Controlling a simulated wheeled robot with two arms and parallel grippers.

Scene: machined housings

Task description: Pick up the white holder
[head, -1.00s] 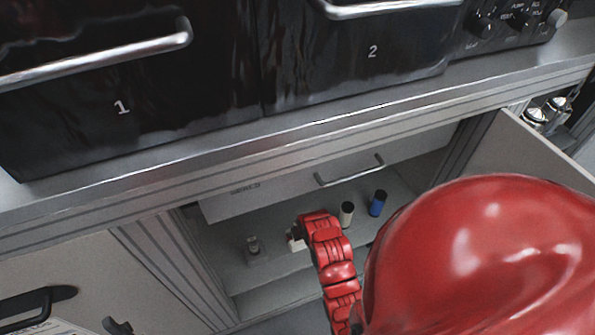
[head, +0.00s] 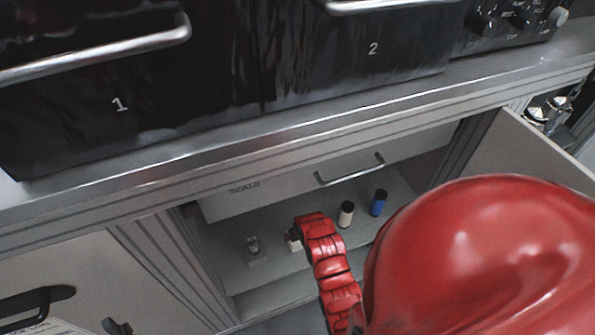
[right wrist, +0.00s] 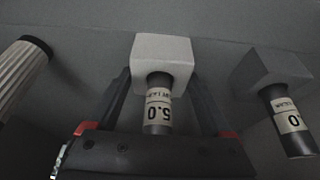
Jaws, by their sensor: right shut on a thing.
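The white holder (right wrist: 162,58) is a pale block with a dark cylinder (right wrist: 159,85) in it, its label reading 5.0. My right gripper (right wrist: 162,80) is shut on the holder, with a dark finger on each side. In the head view the white holder (head: 293,241) shows only as a small pale part on the cabinet shelf, beside my red right wrist, which covers the rest. I cannot tell whether it touches the shelf. My left gripper is not in view.
A grey holder (head: 256,259) with a dark cylinder stands left on the shelf (head: 290,268). A white bottle (head: 346,213) and a blue bottle (head: 378,203) stand to the right. A drawer front (head: 290,187) is behind; the counter edge (head: 300,140) overhangs above.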

